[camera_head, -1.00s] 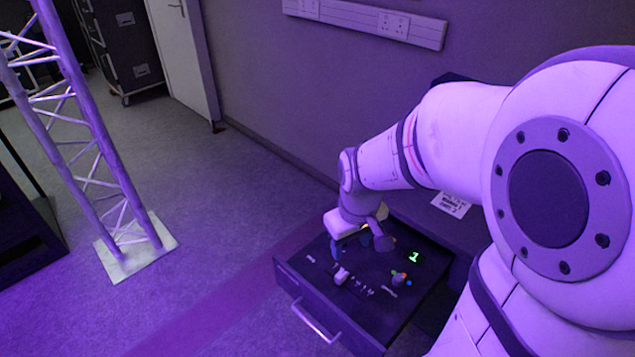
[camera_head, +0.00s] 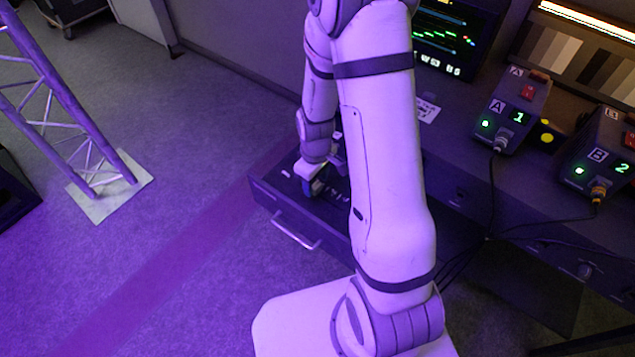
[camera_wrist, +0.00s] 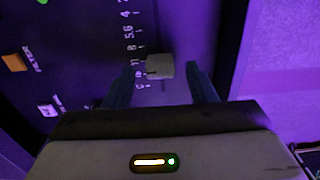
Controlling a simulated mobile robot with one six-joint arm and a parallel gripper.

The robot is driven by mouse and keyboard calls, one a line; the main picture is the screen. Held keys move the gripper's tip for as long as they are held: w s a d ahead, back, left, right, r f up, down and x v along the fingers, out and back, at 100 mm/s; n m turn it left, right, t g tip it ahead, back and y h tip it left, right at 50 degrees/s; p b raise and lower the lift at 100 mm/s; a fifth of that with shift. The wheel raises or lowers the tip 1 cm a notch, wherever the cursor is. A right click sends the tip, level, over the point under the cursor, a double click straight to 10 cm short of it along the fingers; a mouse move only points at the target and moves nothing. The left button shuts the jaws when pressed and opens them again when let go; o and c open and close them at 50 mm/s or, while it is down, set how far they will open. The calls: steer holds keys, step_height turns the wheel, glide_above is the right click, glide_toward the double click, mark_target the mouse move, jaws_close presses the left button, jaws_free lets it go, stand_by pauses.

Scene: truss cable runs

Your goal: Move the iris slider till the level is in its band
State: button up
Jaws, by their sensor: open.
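The iris slider knob (camera_wrist: 160,66) is a pale block beside a printed scale (camera_wrist: 130,45) with marks such as 4, 5.6, 8 and 11. My gripper (camera_wrist: 160,72) is open, with one dark finger on each side of the knob and visible gaps. I cannot tell how far the fingers reach down around it. In the head view my gripper (camera_head: 318,188) is low over the open drawer panel (camera_head: 270,190), and the arm hides much of the panel. A monitor (camera_head: 450,40) shows green and coloured traces; its band is not readable.
An orange button (camera_wrist: 14,62) marked FILTER and a pale switch (camera_wrist: 48,108) lie left of the scale. Box A (camera_head: 512,112) and box B (camera_head: 605,150) stand on the desk with cables. A truss tower (camera_head: 75,120) stands left; floor between is clear.

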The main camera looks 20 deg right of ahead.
steer(key=shift+f, duration=0.9)
jaws_close()
